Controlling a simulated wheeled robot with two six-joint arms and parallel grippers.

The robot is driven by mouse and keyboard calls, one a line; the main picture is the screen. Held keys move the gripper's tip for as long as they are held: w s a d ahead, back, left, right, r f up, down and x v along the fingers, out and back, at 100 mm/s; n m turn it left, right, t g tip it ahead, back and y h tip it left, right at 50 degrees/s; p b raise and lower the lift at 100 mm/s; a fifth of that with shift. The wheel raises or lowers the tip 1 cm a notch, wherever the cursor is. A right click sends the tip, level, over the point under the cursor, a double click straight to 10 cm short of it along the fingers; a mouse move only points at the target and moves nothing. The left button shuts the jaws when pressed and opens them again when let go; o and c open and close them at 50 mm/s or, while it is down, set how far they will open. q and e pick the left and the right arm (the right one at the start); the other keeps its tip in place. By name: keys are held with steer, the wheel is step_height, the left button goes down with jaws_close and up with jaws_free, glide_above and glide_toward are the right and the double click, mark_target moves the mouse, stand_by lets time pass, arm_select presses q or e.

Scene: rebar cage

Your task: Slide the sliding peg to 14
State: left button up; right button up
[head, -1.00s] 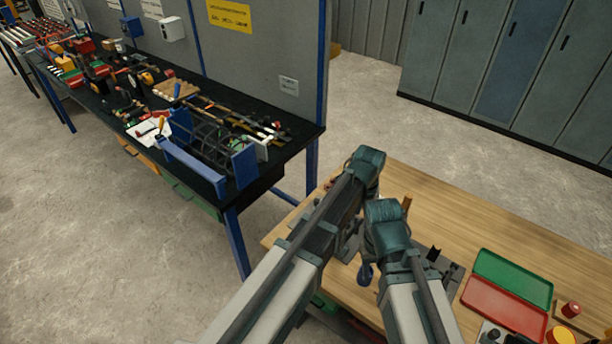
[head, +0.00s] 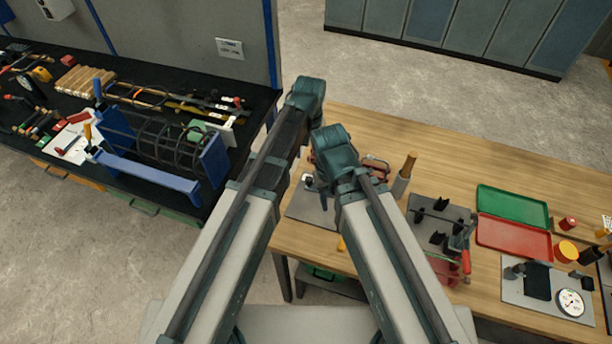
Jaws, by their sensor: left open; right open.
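The rebar cage (head: 165,137) of dark rods lies on its side in a blue frame (head: 150,175) on the black bench at left. A dark plate (head: 425,204) with several small black upright pieces lies on the wooden table. I cannot tell whether one of them is the sliding peg, and no number 14 is readable. My two arms reach up from the bottom of the head view and bend at teal joints over the wooden table's left end. The arm parts beyond these joints are mostly hidden, and I cannot make out either gripper's fingers.
On the wooden table (head: 455,160) are a green and red tray (head: 513,233), a wooden-handled tool (head: 404,176) and a round dial (head: 570,302). Tools crowd the black bench (head: 250,110). The table's back strip is clear, and floor separates it from the lockers (head: 440,25).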

mark_target(309, 178)
arm_select(q)
step_height(309, 178, down, 13)
steer(key=b, duration=1.3)
steer(key=shift+f, duration=0.15)
arm_select(e)
step_height(309, 178, down, 13)
steer(key=shift+d+f, duration=0.1)
steer(key=shift+f, duration=0.05)
arm_select(q)
jaws_close()
